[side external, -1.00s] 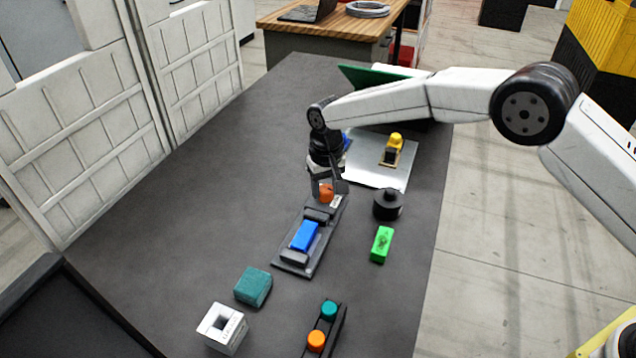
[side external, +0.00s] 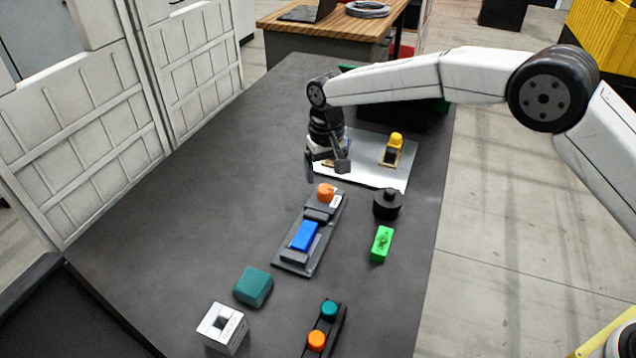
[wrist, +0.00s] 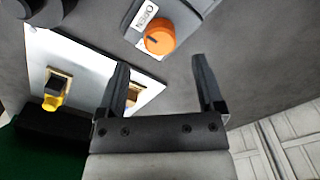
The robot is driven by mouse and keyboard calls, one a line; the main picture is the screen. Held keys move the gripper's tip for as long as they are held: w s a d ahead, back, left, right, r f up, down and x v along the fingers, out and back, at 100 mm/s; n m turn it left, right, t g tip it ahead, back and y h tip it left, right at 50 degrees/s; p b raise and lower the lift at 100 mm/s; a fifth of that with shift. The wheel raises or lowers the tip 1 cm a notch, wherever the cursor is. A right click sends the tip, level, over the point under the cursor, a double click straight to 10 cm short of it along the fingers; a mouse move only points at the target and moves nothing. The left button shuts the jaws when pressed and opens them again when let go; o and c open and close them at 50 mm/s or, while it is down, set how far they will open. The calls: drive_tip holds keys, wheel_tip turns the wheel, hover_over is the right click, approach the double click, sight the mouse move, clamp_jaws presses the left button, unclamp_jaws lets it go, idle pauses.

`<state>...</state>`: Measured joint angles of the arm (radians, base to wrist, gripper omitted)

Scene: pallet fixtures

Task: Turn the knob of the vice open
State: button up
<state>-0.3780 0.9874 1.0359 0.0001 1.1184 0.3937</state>
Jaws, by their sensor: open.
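The vice (side external: 296,262) is a dark grey base on the table with a blue block (side external: 305,235) between its jaws. Its orange knob (side external: 325,193) sits at the far end, beside a white label. In the wrist view the orange knob (wrist: 160,38) has a dark mark on it, and the label (wrist: 145,16) reads OPEN. My gripper (side external: 326,174) is open and empty, above and just beyond the knob, apart from it. In the wrist view the two fingers of my gripper (wrist: 160,75) are spread wide, with the knob past their tips.
A silver plate (side external: 372,174) with a yellow-topped part (side external: 395,142) lies behind. A black cylinder (side external: 387,204) and green block (side external: 381,244) stand right of the vice. A teal block (side external: 253,287), white hollow block (side external: 222,328) and two-button strip (side external: 322,330) are in front. Table left is clear.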

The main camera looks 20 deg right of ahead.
sight(330, 188)
drive_tip(key=shift+r, duration=1.55)
drive_tip(key=shift+d, duration=0.1)
drive_tip(key=shift+s+d+r, duration=0.15)
drive_tip(key=shift+d, duration=0.25)
drive_tip(key=s+d+t, duration=0.1)
drive_tip(key=s+d, duration=0.9)
drive_tip(key=s, duration=0.3)
drive_tip(key=s+d+f+t, duration=0.1)
drive_tip(key=s+d, duration=1)
drive_tip(key=s, duration=0.3)
drive_tip(key=shift+s+t, duration=0.25)
drive_tip(key=shift+t, duration=0.05)
drive_tip(key=shift+d, duration=0.1)
